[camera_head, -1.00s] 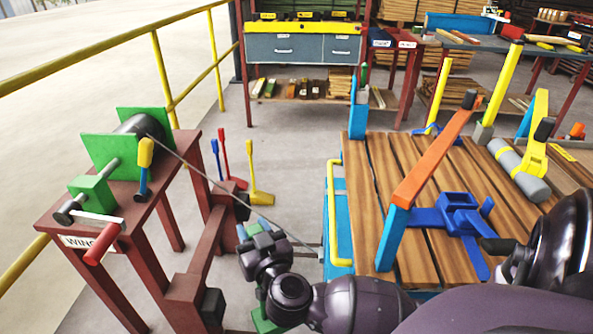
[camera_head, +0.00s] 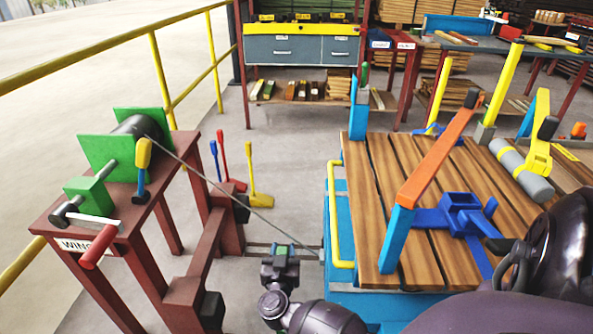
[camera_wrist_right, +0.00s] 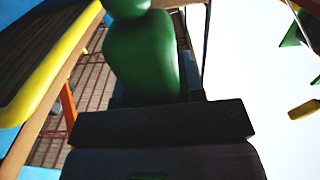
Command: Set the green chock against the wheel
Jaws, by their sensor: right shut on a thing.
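My right gripper (camera_head: 281,254) is shut on the green chock, beside the front left corner of the blue cart (camera_head: 342,225). In the head view only a small green patch of the chock (camera_head: 283,249) shows between the fingers. In the right wrist view the chock's rounded green handle (camera_wrist_right: 142,55) stands up from the dark jaws (camera_wrist_right: 160,122). The wedge end of the chock is hidden. No wheel is clearly visible; the cart's underside is hidden by its side and my arm. My left gripper is out of view.
Blue, red and yellow chocks (camera_head: 259,198) stand on the floor behind. An orange lever (camera_head: 440,150) rises from the deck.

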